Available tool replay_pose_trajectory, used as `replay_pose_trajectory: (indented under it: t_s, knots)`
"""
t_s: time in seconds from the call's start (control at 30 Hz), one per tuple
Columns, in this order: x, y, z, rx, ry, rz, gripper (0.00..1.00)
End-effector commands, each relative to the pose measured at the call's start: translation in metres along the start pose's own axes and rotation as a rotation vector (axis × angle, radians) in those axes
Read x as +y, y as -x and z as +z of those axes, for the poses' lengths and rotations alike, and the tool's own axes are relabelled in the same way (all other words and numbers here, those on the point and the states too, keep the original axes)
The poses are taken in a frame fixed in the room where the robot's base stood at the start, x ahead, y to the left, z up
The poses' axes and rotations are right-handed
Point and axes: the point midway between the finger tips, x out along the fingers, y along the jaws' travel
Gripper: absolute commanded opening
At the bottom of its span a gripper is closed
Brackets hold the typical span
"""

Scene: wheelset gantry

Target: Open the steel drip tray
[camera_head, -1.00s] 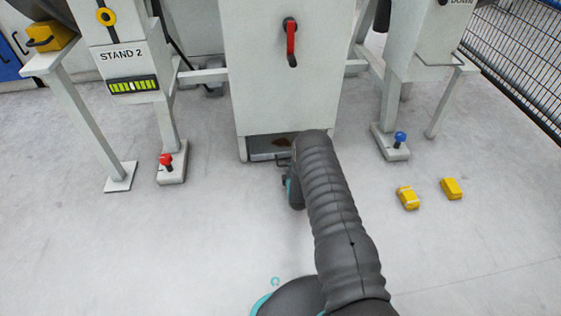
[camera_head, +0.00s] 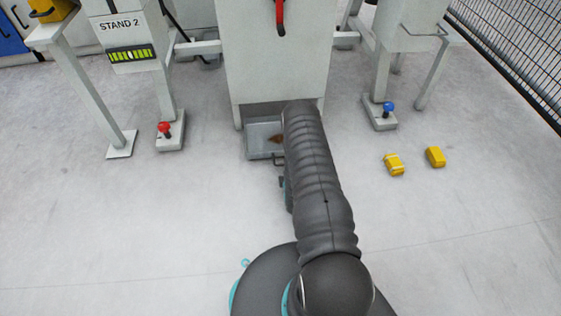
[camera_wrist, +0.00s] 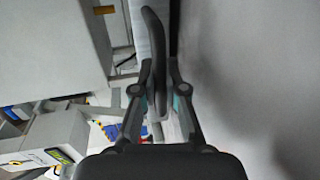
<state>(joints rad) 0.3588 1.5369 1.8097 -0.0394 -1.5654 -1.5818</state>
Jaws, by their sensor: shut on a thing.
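The steel drip tray (camera_head: 258,133) is a shallow grey tray at the foot of the tall light-grey cabinet. It sticks part way out of the low slot toward me, with a brown patch inside. Its dark handle (camera_head: 277,158) shows at the front edge, beside my arm. My gripper shows in the wrist view (camera_wrist: 158,85), shut on the handle. My arm hides the tray's right part and most of the gripper in the head view.
The cabinet (camera_head: 275,70) has a red lever. A red-knobbed pedestal (camera_head: 170,140) stands left, a blue-knobbed one (camera_head: 380,118) right. Two yellow blocks (camera_head: 393,164) (camera_head: 435,157) lie on the floor at right. A mesh fence (camera_head: 515,55) runs at upper right. Floor in front is clear.

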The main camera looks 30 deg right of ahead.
Motion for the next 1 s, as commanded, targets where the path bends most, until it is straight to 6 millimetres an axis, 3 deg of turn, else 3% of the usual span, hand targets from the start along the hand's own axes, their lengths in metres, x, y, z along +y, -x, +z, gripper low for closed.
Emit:
replay_pose_trajectory:
  t_s: [0.23, 0.3, 0.37, 0.77, 1.0]
  knots:
    - [-0.001, 0.0, 0.002, -0.005, 0.0, -0.001, 0.0]
    - [-0.001, 0.0, 0.002, -0.005, 0.0, -0.001, 0.26]
    - [-0.001, 0.0, 0.002, -0.004, 0.0, -0.001, 0.37]
    - [0.0, 0.006, 0.0, -0.001, 0.0, 0.0, 0.37]
    - [-0.001, 0.045, 0.001, -0.003, -0.001, -0.003, 0.37]
